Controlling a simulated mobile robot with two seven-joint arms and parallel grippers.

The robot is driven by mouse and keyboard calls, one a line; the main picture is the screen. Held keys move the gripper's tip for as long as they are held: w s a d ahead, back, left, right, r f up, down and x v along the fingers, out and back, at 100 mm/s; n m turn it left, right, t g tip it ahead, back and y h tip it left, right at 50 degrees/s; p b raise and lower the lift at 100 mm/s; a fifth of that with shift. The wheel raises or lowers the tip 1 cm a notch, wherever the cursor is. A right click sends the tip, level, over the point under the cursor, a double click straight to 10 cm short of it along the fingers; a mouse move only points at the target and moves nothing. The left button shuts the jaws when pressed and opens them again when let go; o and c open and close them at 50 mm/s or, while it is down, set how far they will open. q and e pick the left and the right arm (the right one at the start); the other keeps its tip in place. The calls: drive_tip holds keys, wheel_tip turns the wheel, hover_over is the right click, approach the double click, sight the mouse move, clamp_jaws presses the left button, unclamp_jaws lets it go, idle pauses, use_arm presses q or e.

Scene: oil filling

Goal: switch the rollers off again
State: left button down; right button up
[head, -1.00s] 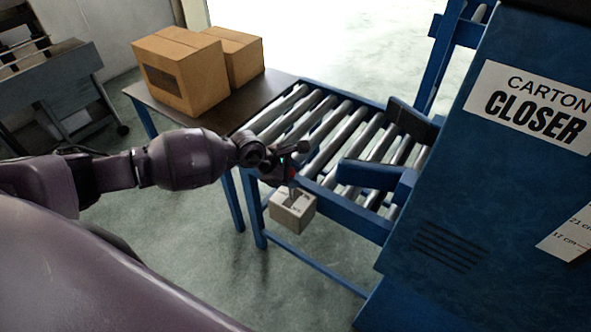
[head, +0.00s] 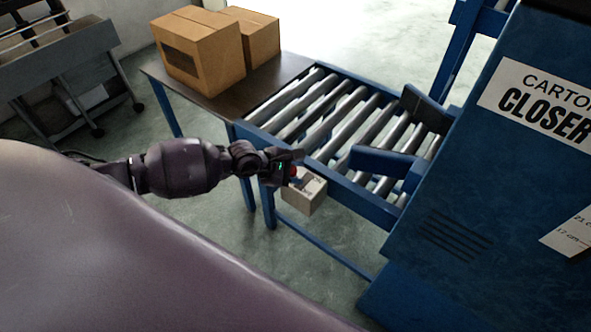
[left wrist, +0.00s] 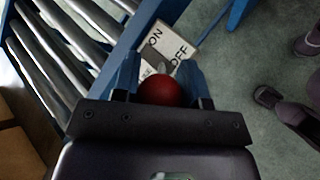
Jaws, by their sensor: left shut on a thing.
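The switch box (head: 305,193) is a small pale box on the front rail of the roller conveyor (head: 322,122). In the left wrist view its face (left wrist: 180,45) reads ON toward the upper left and OFF toward the right. A red ball knob (left wrist: 160,90) stands out in front of that face, with a grey stem partly hidden behind it. My left gripper (head: 288,170) is at the box, its blue fingers (left wrist: 158,80) shut on the red knob. I cannot tell which label the lever leans to. My right gripper is not in view.
Two cardboard boxes (head: 205,55) stand on the dark table (head: 262,82) left of the rollers. The blue carton closer (head: 450,215) stands close on the right, with blue guides (head: 385,162) over the rollers. The floor below the box is open.

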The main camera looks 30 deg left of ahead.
use_arm(q)
drive_tip(key=c, duration=0.7)
unclamp_jaws()
drive_tip(key=shift+o, duration=0.2)
drive_tip(key=shift+s, duration=0.1)
drive_tip(key=v, duration=1)
drive_tip(key=shift+s+a+r+p, duration=0.2)
drive_tip(key=shift+s+p, duration=0.1)
drive_tip(key=shift+p, duration=0.1)
